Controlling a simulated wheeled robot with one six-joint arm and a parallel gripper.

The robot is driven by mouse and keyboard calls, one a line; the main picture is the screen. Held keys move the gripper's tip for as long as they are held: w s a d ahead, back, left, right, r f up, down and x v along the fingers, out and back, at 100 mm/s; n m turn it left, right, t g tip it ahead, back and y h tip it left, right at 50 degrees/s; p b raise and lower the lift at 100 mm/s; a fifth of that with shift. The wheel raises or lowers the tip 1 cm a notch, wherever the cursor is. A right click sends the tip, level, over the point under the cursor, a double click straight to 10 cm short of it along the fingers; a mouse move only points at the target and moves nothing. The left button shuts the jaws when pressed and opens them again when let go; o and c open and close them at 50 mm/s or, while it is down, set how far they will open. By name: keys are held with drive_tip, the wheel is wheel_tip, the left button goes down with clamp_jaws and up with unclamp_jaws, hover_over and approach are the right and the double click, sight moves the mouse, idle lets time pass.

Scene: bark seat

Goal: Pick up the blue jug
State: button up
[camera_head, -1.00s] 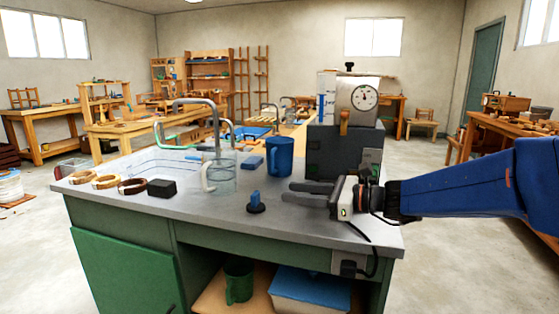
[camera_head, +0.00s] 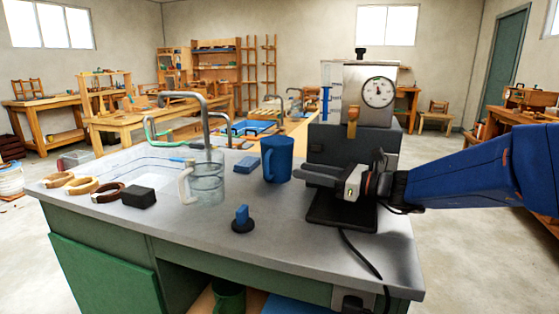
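The blue jug (camera_head: 279,158) stands upright on the grey bench top (camera_head: 290,215), left of the dark box under the dial. My gripper (camera_head: 303,174) reaches in from the right, its fingers pointing left. The fingertips are near the jug's right side in the picture; I cannot tell whether they touch it or how far in front of it they are. The two fingers appear apart with a narrow gap, and nothing shows between them.
A clear jug (camera_head: 207,182) stands left of the blue jug, near the tap (camera_head: 207,118). A black knob with a blue top (camera_head: 242,219) is in front. A dial device (camera_head: 372,90) stands behind my gripper. A black block (camera_head: 139,196) and several rings lie left.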

sight(268, 164)
drive_tip(key=x, duration=1.1)
drive_tip(key=shift+x, duration=3.05)
drive_tip(key=shift+w, duration=0.15)
clamp_jaws()
